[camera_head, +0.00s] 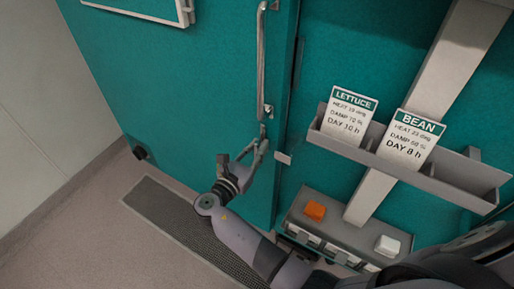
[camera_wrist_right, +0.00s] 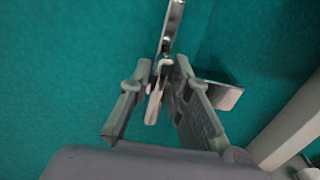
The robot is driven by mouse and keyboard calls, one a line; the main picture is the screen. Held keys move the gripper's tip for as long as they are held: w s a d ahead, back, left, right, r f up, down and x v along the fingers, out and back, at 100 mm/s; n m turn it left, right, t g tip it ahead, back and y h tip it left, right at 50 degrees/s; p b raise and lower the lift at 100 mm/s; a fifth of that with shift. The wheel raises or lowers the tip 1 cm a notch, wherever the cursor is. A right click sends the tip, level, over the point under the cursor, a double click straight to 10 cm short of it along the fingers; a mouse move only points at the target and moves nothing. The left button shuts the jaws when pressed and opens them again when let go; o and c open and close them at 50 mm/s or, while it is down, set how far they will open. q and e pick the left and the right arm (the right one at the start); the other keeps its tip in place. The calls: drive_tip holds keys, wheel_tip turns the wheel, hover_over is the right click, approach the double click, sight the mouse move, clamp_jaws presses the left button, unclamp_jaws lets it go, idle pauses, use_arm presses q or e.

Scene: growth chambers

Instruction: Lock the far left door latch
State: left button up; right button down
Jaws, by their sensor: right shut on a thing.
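The teal door (camera_head: 190,80) on the left carries a long vertical metal handle (camera_head: 261,50). A small metal latch (camera_head: 263,131) sits below the handle near the door's right edge. My right gripper (camera_head: 257,148) is at the latch, its fingers pointing up at it. In the right wrist view the latch lever (camera_wrist_right: 154,104) hangs between the two fingers (camera_wrist_right: 164,66), and the gripper is shut on it. The fingers partly hide the latch in the head view. A metal catch plate (camera_wrist_right: 222,94) sticks out just right of the fingers. My left gripper is not in view.
A grey card rack (camera_head: 400,172) holds a LETTUCE card (camera_head: 346,115) and a BEAN card (camera_head: 408,139). Below it a grey box (camera_head: 340,236) bears an orange button (camera_head: 315,210) and a white button (camera_head: 387,245). A dark floor grate (camera_head: 190,230) lies below the door.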

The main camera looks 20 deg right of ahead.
idle(0.6)
drive_tip(key=shift+m, duration=0.3)
drive_tip(key=m+b, duration=0.1)
drive_tip(key=m, duration=0.2)
drive_tip(key=shift+s+d, duration=0.1)
drive_tip(key=shift+s, duration=0.05)
drive_tip(key=shift+s+d+m+b, duration=0.1)
drive_tip(key=shift+m+b, duration=0.6)
drive_tip(key=shift+m, duration=0.9)
drive_tip(key=c, duration=1.6)
unclamp_jaws()
